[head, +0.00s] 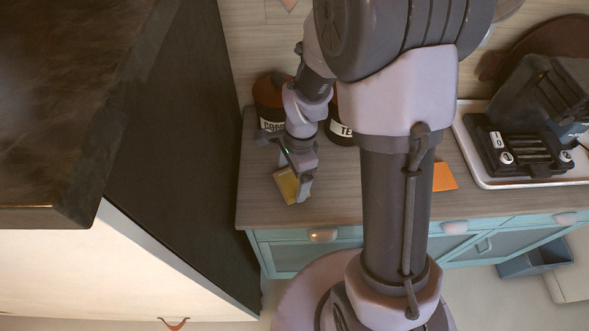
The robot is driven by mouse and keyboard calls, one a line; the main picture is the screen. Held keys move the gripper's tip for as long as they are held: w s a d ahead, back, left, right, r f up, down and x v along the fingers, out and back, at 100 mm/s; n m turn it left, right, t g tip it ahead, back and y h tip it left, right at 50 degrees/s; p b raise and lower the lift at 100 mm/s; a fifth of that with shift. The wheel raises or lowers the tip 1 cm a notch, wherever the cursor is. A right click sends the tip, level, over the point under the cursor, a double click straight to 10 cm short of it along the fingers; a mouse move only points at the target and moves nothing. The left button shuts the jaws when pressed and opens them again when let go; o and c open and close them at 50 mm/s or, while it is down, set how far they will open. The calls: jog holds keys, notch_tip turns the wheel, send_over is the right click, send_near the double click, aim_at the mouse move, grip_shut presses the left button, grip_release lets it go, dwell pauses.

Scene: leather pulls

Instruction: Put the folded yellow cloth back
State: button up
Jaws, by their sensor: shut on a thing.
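The folded yellow cloth (287,186) is a small yellow block shape above the left part of the wooden counter. My gripper (294,183) is shut on it, with the fingers pointing down around it. I cannot tell whether the cloth touches the counter top or hangs a little above it. My arm hides part of the counter in the middle.
Two dark labelled jars, one at the left (268,92) and one marked TE (342,128), stand behind my gripper. An orange flat piece (444,178) lies right of my arm. A white tray (480,178) holds a dark appliance (535,115). A tall dark cabinet side (175,150) borders the left.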

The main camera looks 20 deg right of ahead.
jog(key=shift+d+r, duration=0.1)
jog(key=shift+s, duration=0.1)
jog(key=shift+a, duration=0.25)
jog(key=o, duration=1.1)
jog(key=shift+d, duration=0.1)
jog(key=shift+c, duration=0.2)
notch_tip(320, 180, up, 12)
jog(key=d+p, duration=0.1)
jog(key=p, duration=0.4)
notch_tip(320, 180, up, 6)
jog(key=n+t, duration=0.1)
jog(key=n, duration=0.2)
send_over(294, 184)
jog(key=s+a+r+n+t, duration=0.4)
jog(key=s+r+n+t, duration=0.1)
jog(key=s+r+n, duration=0.5)
jog(key=shift+s+a+y, duration=0.15)
jog(key=shift+s+y, duration=0.15)
jog(key=shift+s, duration=0.45)
